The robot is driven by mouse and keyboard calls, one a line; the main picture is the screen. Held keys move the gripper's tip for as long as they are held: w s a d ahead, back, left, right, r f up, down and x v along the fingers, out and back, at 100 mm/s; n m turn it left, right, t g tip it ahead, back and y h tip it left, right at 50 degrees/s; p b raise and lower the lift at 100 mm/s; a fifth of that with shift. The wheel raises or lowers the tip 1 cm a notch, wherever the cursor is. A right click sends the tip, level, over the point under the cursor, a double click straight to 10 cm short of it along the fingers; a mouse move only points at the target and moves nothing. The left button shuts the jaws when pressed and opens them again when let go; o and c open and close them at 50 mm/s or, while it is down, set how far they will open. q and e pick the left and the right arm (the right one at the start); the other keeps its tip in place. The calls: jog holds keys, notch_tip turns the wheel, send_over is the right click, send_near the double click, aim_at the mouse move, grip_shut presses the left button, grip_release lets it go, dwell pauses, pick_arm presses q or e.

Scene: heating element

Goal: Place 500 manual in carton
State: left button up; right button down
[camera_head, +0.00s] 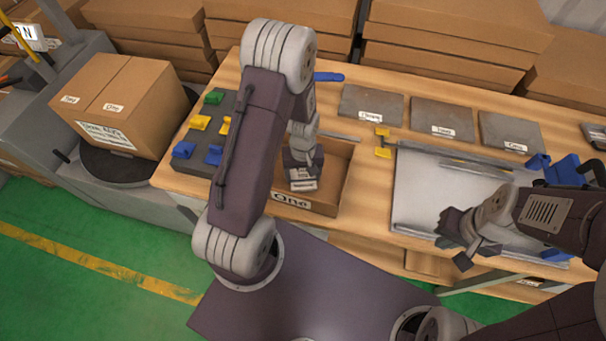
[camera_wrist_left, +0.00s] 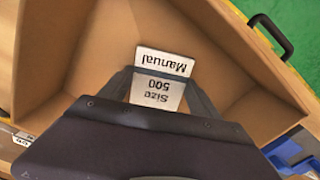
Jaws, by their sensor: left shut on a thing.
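The manual (camera_wrist_left: 163,65) is a white card reading "Manual" and "Size 500". It also shows in the head view (camera_head: 303,184). My left gripper (camera_head: 303,170) is shut on it, with a finger on each side in the left wrist view (camera_wrist_left: 160,88). The open brown carton (camera_head: 325,207), labelled "One", sits on the wooden bench. The manual is over or inside its opening; I cannot tell whether it touches the floor of the carton (camera_wrist_left: 90,60). My right gripper (camera_head: 465,248) hangs at the bench's front right, with its fingers apart and nothing between them.
A closed carton (camera_head: 120,100) stands on a round dark platform at the left. A dark board (camera_head: 212,128) with yellow, blue and green pieces lies beside the open carton. Grey plates (camera_head: 440,118) lie along the back. A large pale sheet (camera_head: 425,190) lies at the right.

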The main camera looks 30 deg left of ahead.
aim_at(303, 178)
pick_arm(q)
jog(key=shift+f, duration=0.15)
jog(key=o, duration=1.4)
notch_tip(303, 178, up, 12)
jog(key=p, duration=0.1)
jog(key=s+d+r+m, duration=0.1)
jog(key=s+m, duration=0.1)
jog(key=s+d+r+m, duration=0.1)
jog(key=s+m, duration=0.1)
jog(key=s, duration=0.1)
jog(key=s+d+r+m+t, duration=0.1)
jog(key=s+d+m, duration=0.1)
jog(key=shift+s+d, duration=0.1)
jog(key=shift+s, duration=0.05)
